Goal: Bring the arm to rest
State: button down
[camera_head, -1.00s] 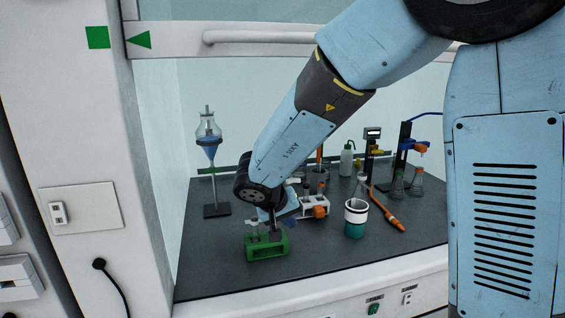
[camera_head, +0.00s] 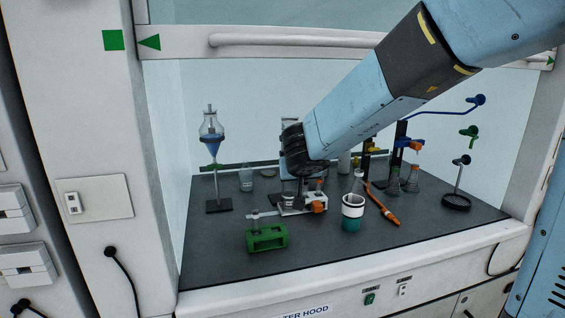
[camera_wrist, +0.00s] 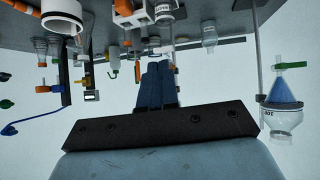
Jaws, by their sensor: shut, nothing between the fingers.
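My gripper (camera_wrist: 157,84) shows in the wrist view as two dark blue fingers side by side, shut with nothing between them. In the head view my arm reaches from the upper right into the fumehood, its wrist end above the middle of the dark worktop (camera_head: 330,258). There the wrist hides most of the fingers. The wrist view is upside down, with the worktop (camera_wrist: 215,12) along its top and the fingers pointing toward the glassware.
Under my wrist stands a white device with an orange knob (camera_head: 319,207). A funnel stand (camera_head: 213,150) is left, a ring stand (camera_head: 457,200) right.

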jog(key=s+d+r+n+y, duration=0.2)
jog(key=s+d+r+y, duration=0.3)
jog(key=s+r, duration=0.4)
jog(key=s+d+f+m+g+h, duration=0.1)
jog(key=s+d+f+g+h, duration=0.1)
jog(key=s+d, duration=0.5)
jog(key=s+d+f+m+g+h, duration=0.2)
jog(key=s+d+f+h, duration=0.1)
jog(key=s+d, duration=0.4)
jog(key=s, duration=0.3)
jog(key=shift+s+d+g, duration=0.15)
jog(key=shift+d+g, duration=0.15)
jog(key=shift+g, duration=0.1)
